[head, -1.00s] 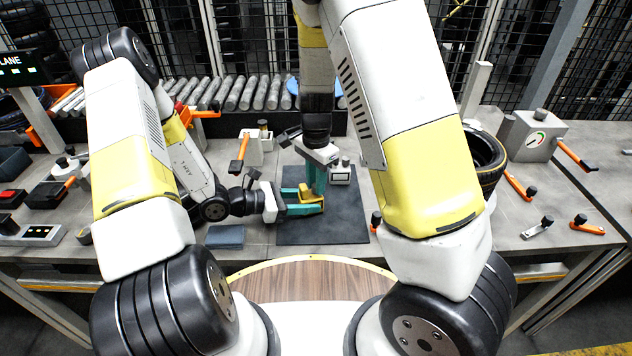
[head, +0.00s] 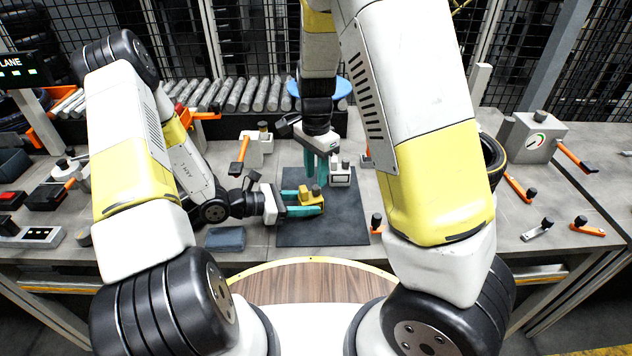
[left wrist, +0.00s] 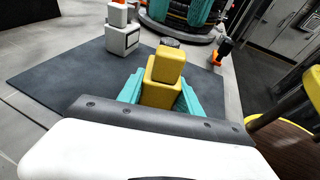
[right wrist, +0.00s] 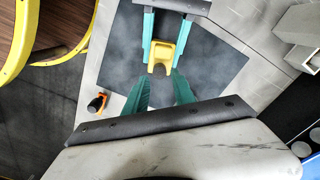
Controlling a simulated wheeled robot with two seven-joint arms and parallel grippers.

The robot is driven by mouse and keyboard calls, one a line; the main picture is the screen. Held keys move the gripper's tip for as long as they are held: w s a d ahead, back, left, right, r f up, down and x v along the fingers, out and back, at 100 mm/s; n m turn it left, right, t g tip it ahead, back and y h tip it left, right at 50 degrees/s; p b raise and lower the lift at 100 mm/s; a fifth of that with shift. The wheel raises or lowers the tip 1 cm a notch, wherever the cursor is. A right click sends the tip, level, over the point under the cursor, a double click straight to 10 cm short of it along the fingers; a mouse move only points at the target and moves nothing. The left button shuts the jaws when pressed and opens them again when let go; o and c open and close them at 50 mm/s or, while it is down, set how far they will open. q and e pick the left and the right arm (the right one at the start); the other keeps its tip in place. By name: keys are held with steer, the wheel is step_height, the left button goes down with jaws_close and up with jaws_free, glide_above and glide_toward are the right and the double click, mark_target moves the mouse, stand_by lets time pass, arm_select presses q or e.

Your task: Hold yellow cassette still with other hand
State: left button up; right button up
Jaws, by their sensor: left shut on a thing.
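The yellow cassette (head: 314,199) sits over the dark mat (head: 345,232). It has a raised yellow block and a dark knob at one end. It also shows in the left wrist view (left wrist: 163,75) and the right wrist view (right wrist: 160,51). My left gripper (head: 306,203) is shut on it, a teal finger on each side. My right gripper (head: 321,180) is beyond the cassette in the head view, pointing down. Its teal fingers are apart and empty in the right wrist view (right wrist: 160,88), with the cassette ahead of them and clear of them.
A white block with an orange handle (head: 240,160) stands left of the mat. A blue-grey pad (head: 225,238) lies at front left. The mat's front is clear.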

mark_target(316, 187)
step_height(316, 187, up, 8)
stand_by(0.6)
arm_select(q)
steer(key=o, duration=1.3)
steer(key=shift+o, duration=0.2)
